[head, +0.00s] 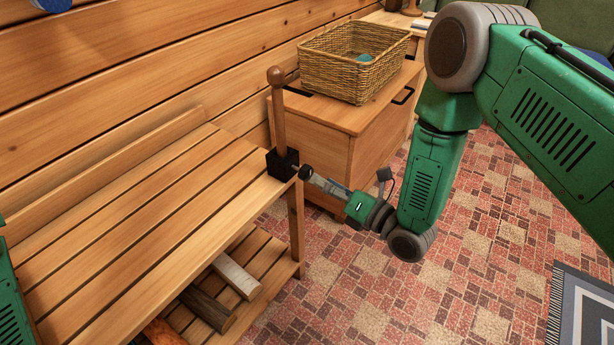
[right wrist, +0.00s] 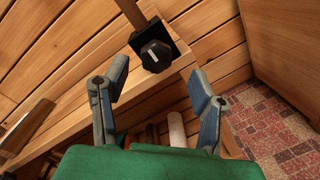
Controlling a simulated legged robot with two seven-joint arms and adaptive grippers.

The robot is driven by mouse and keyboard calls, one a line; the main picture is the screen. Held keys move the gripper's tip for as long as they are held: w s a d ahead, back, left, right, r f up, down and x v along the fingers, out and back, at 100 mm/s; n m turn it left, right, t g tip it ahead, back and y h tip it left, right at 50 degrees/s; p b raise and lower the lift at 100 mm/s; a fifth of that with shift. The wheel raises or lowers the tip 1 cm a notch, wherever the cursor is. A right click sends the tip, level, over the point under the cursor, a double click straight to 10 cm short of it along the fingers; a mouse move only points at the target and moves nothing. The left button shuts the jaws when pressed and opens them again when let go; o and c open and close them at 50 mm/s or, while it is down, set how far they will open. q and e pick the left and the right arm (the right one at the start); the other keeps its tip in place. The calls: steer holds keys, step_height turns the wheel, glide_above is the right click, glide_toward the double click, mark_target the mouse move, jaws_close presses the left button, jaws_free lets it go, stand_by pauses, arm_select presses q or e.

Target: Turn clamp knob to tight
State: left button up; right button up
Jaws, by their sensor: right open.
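A black clamp (head: 281,165) sits at the bench's right corner, with an upright wooden post (head: 277,105) rising from it. Its dark knob (head: 304,172) faces my right gripper. In the right wrist view the black knob (right wrist: 156,58) shows a short white mark on its face, in front of the square black block. My right gripper (head: 322,184) is close to the knob and points at it. In the right wrist view the fingers (right wrist: 160,82) are spread and empty, with the knob just beyond the gap between the tips. My left gripper is not in view.
The slatted wooden bench (head: 130,225) stands against the log wall. Several logs (head: 236,276) lie on its lower shelf. A wooden chest (head: 350,140) behind the clamp bears a wicker basket (head: 352,70). The tiled floor (head: 400,300) is open at front right, beside a grey rug (head: 585,310).

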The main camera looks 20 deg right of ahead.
mark_target(308, 177)
steer(key=x, duration=0.1)
steer(key=b+x, duration=0.1)
steer(key=x, duration=0.1)
steer(key=a+x, duration=0.1)
steer(key=x, duration=0.1)
steer(key=shift+s, duration=0.25)
steer(key=shift+w, duration=0.3)
steer(key=shift+w+d, duration=0.25)
steer(key=shift+d, duration=0.2)
steer(key=shift+a+r, duration=0.1)
steer(key=shift+a, duration=0.4)
jaws_close()
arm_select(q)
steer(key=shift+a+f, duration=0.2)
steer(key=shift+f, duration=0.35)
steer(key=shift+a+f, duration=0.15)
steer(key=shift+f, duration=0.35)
